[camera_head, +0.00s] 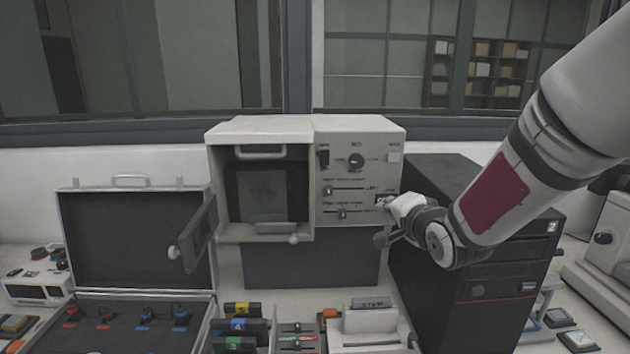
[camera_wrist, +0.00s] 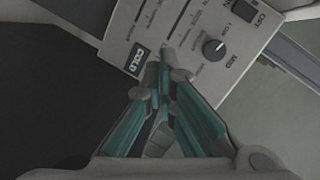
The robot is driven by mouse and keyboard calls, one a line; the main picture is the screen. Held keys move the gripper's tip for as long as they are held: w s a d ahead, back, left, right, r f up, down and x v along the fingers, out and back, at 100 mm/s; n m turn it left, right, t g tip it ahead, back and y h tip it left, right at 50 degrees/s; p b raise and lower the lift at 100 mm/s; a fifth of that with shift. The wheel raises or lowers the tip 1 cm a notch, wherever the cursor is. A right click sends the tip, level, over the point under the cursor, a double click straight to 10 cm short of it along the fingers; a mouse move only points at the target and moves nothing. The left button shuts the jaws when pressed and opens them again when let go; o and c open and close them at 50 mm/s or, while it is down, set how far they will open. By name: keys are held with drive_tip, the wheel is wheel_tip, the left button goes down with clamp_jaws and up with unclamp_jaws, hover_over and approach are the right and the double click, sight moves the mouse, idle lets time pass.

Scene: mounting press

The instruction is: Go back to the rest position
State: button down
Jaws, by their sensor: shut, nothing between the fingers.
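The mounting press (camera_head: 260,124) is a pale box in the middle of the head view. Its door (camera_head: 199,236) stands open to the left and its chamber shows a dark interior. Its control panel (camera_head: 360,170), with a knob, sliders and switches, is on the right; the panel (camera_wrist: 205,62) also shows tilted in the wrist view, with a "COLD" label. My gripper (camera_wrist: 163,72) is shut and empty, its fingertips close to the panel near that label. In the head view my gripper (camera_head: 385,203) is at the panel's lower right. I cannot tell whether it touches.
A black tower (camera_head: 480,285) stands right of the press, under my arm. An open case (camera_head: 138,240) with small coloured parts is at the left. A white instrument (camera_head: 610,240) is far right.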

drive_tip(key=s+r+n+g+h, duration=0.1)
drive_tip(key=s+n+g, duration=0.3)
drive_tip(key=s, duration=1.3)
drive_tip(key=s+d+r+n+g+h, duration=0.1)
drive_tip(key=s+n+g, duration=0.4)
drive_tip(key=s, duration=1.3)
drive_tip(key=shift+r+n, duration=0.45)
drive_tip(key=shift+n, duration=0.65)
